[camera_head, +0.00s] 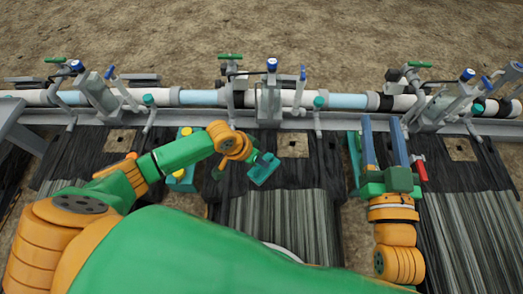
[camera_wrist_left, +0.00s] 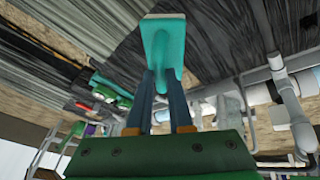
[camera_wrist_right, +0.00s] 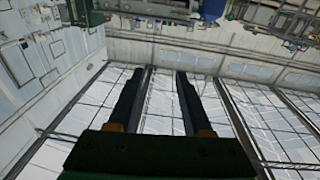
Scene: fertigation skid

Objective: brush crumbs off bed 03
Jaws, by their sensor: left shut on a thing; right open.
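A teal brush (camera_head: 264,169) is held in my left gripper (camera_head: 254,158), above the middle bed (camera_head: 275,225). In the left wrist view the brush (camera_wrist_left: 163,45) is clasped by its handle between the two fingers, its flat teal block beyond the fingertips. The middle bed has dark film with a square sandy opening (camera_head: 292,144) and grey striped sheeting nearer me. No bed number is readable, and I cannot make out crumbs. My right gripper (camera_head: 383,122) is open and empty over the right side; its fingers (camera_wrist_right: 160,75) point toward the glazed roof in the right wrist view.
A pipe line (camera_head: 345,101) with valves and upright fittings runs across behind the beds. A teal holder with yellow parts (camera_head: 183,172) lies left of the middle bed. A red-handled item (camera_head: 420,168) is beside my right gripper. Bare soil lies beyond the pipe.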

